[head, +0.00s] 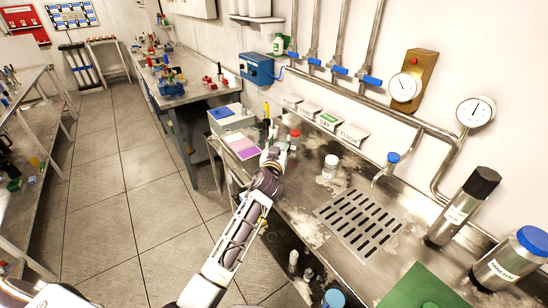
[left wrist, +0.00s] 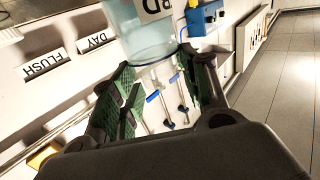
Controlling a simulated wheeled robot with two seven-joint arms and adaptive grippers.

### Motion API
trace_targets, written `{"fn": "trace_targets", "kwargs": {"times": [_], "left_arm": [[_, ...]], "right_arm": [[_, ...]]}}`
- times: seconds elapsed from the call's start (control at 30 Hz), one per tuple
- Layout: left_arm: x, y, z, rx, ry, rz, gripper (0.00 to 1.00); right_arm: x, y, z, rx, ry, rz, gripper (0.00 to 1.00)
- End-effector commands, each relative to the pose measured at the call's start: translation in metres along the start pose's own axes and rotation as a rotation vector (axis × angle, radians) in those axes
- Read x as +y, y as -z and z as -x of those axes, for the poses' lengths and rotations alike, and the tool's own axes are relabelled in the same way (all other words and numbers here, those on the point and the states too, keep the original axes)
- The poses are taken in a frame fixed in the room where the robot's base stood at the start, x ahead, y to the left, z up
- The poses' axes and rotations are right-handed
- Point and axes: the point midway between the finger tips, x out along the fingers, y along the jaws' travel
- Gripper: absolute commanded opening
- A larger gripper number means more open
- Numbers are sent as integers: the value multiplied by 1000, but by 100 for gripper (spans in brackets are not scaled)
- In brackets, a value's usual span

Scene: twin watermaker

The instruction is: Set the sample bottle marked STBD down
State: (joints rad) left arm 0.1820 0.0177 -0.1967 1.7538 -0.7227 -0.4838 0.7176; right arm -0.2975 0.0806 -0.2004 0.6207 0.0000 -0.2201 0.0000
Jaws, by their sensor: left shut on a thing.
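My left gripper (head: 275,156) reaches over the near side of the steel counter (head: 300,190) in the head view. In the left wrist view its green-padded fingers (left wrist: 158,92) are shut on a clear bottle (left wrist: 150,45), whose white label shows the letters BD. The bottle's top end is cut off by the frame. In the head view a small red-capped bottle (head: 295,137) shows just beyond the gripper; I cannot tell whether it is the held one. The gap under the held bottle is hidden. My right gripper is not in view.
Placards DAY (left wrist: 93,43) and FLUSH (left wrist: 45,64) line the wall. A white-capped jar (head: 331,161) stands on the counter, near a drain grate (head: 360,218). A purple-and-pink pad (head: 242,149) lies left of the gripper. Large dark-capped (head: 462,207) and blue-capped (head: 508,262) cylinders stand right.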

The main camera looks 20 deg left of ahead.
Motion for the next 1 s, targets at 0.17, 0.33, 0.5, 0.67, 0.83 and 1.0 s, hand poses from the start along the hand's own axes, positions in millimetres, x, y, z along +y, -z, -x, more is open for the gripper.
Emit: {"fn": "trace_targets", "kwargs": {"times": [0.17,0.33,0.5,0.67,0.83,1.0], "left_arm": [[0,1,0,1,0,0,0],[0,-1,0,1,0,1,0],[0,-13,0,-1,1,0,0],[0,-32,0,-1,0,0,0],[0,-52,0,-2,-1,0,0],[0,-61,0,1,1,1,0]], "right_arm": [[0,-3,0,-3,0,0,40],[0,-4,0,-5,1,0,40],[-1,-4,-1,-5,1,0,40],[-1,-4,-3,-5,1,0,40],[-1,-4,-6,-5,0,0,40],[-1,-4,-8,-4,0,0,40]]}}
